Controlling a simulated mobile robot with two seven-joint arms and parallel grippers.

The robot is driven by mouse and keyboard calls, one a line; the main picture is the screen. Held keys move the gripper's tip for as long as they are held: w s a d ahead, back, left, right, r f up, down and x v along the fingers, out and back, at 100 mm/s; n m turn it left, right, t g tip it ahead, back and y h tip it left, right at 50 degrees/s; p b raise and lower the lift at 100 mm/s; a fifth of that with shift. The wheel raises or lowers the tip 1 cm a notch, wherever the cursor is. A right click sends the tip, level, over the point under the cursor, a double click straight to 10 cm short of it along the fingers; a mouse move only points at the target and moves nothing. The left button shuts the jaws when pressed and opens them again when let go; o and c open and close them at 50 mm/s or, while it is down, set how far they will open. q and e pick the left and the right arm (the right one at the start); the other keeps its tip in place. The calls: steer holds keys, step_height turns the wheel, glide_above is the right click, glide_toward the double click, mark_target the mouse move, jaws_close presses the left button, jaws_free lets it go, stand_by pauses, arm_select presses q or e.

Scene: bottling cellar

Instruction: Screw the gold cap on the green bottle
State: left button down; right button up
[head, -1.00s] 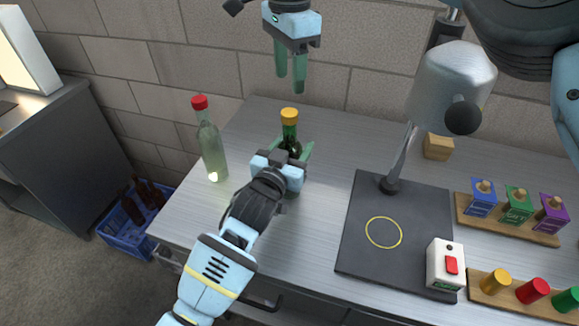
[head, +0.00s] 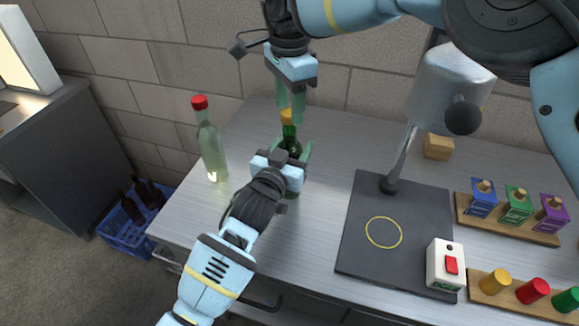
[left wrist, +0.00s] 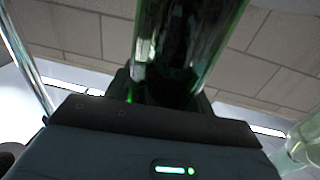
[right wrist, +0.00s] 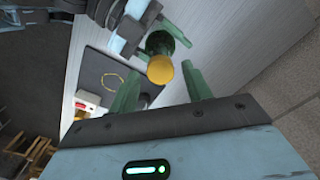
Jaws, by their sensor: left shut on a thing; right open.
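The green bottle (head: 290,139) stands upright on the metal bench. My left gripper (head: 292,152) is shut on its body, which also fills the left wrist view (left wrist: 185,45). The gold cap (head: 287,116) sits on top of the bottle's neck; how tightly it is seated I cannot tell. In the right wrist view the gold cap (right wrist: 160,69) shows from above, a little beyond the fingers. My right gripper (head: 291,104) is open above the bottle, pointing down, with its fingertips around cap height. In the right wrist view its fingers (right wrist: 161,88) stand on either side of the cap, apart from it.
A clear bottle with a red cap (head: 211,148) stands left of the green bottle. To the right are a dark mat (head: 365,255) with a yellow ring, a lamp (head: 448,90), a white box with a red switch (head: 444,266), and racks of caps and small boxes. A blue crate (head: 130,235) is on the floor.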

steer(key=shift+f, duration=0.6)
steer(key=c, duration=1)
steer(key=shift+c, duration=0.2)
